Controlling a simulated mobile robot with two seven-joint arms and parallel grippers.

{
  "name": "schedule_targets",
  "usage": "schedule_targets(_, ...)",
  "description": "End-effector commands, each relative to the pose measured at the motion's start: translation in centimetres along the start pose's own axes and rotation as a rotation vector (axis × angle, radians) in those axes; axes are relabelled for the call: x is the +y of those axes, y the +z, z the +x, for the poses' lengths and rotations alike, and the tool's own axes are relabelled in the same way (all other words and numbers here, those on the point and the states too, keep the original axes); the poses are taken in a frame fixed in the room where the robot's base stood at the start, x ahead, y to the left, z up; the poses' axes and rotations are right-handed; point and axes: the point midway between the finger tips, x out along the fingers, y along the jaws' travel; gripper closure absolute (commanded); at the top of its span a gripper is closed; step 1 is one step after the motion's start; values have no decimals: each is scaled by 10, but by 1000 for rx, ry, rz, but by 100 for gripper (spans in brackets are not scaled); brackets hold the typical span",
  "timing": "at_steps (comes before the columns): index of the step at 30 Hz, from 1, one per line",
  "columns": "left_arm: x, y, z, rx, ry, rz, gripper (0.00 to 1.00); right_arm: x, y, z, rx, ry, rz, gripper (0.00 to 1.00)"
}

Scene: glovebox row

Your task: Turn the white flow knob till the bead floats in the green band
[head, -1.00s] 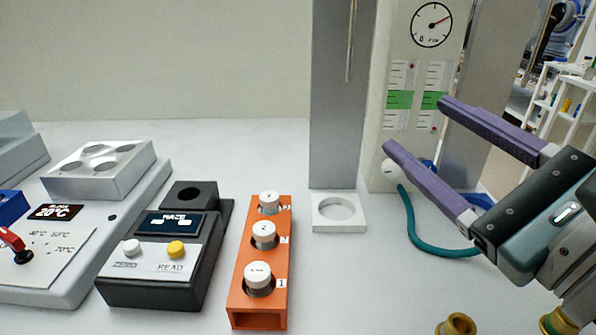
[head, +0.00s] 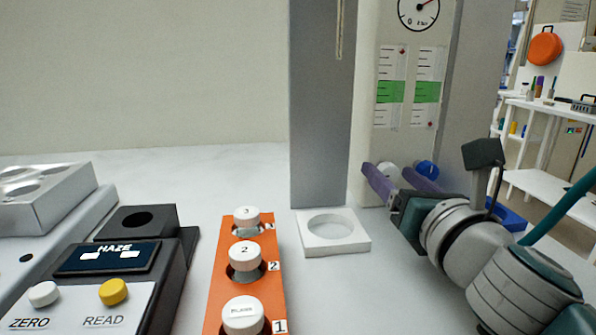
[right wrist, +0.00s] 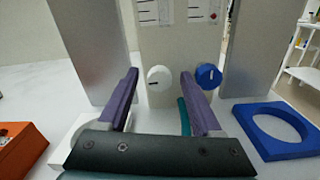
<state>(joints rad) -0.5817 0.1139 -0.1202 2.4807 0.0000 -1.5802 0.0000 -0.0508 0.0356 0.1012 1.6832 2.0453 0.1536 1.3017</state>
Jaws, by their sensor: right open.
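The white flow knob (head: 388,171) sits low on the pale panel (head: 368,140). It also shows in the right wrist view (right wrist: 159,78), with a dark, nearly level line on its face. Two scales with green bands are above it: the left scale (head: 391,92) has a small red dot near its top, above the band, and the right scale (head: 427,92) has one near its bottom. My right gripper (head: 389,172) is open, its purple fingers on either side of the white knob in the picture. I cannot tell whether they touch it. My left gripper is out of view.
A blue knob (head: 428,169) is just right of the white one, close to my right finger. A blue ring holder (right wrist: 275,130) and a white ring holder (head: 333,232) flank the panel's foot. An orange vial rack (head: 215,300) stands left.

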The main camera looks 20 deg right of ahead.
Motion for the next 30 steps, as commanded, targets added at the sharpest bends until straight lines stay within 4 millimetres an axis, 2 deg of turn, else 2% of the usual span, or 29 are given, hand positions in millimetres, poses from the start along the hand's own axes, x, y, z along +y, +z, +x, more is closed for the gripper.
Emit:
schedule_targets(8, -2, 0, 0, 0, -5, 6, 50, 0, 0, 3, 1, 0, -1, 34)
schedule_targets(26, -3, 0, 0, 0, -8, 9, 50, 0, 0, 3, 0, 0, -1, 99)
schedule_targets(30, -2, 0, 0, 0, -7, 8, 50, 0, 0, 3, 0, 0, -1, 100)
